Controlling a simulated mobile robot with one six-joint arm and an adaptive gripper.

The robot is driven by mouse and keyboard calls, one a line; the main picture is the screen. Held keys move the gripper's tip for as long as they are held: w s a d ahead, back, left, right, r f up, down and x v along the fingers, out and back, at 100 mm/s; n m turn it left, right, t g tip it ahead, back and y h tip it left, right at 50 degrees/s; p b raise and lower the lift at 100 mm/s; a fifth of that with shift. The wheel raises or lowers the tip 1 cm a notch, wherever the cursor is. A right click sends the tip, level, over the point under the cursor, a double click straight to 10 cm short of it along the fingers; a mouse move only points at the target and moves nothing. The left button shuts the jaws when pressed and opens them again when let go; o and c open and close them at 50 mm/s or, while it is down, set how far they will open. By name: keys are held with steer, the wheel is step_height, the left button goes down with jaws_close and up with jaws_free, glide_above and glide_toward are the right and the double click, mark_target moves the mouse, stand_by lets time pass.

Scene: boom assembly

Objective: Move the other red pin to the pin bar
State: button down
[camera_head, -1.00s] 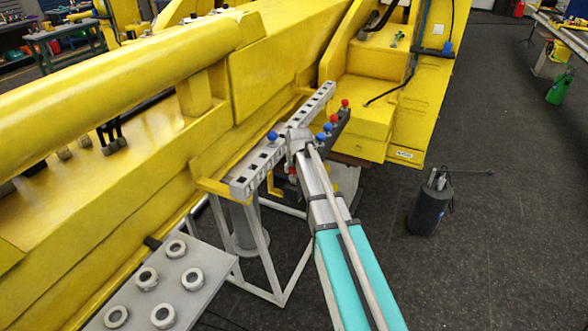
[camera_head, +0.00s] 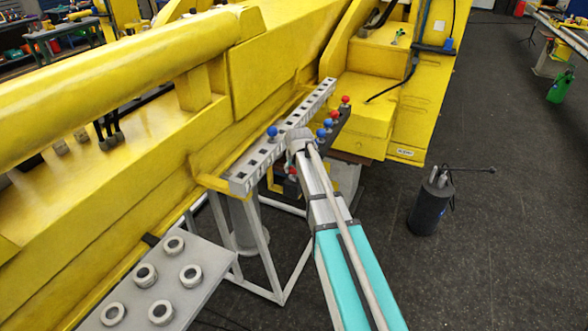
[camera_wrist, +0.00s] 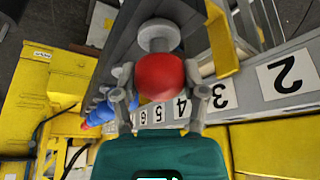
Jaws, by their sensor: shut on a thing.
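The red pin (camera_wrist: 160,76) shows its round red head in the middle of the wrist view. My gripper (camera_wrist: 160,84) is shut on this head, a finger on each side. A grey round piece shows just beyond the head. The dark pin rack (camera_wrist: 121,55) runs beside it, with blue pins (camera_wrist: 101,112) farther along. The light grey pin bar (camera_wrist: 250,95) has numbered labels and lies to the right in the wrist view. In the head view the pin bar (camera_head: 238,186) carries a blue pin (camera_head: 272,131). My wrist mostly hides the held pin there.
Blue pins (camera_head: 328,123) and red pins (camera_head: 346,100) stand on the rack right of the bar. The yellow boom (camera_head: 270,60) rises close behind the bar. A grey plate with several rings (camera_head: 190,272) is at lower left. A black canister (camera_head: 430,208) stands on open floor.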

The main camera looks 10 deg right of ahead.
steer(key=shift+c, duration=0.3)
jaws_free()
steer(key=shift+r, duration=0.15)
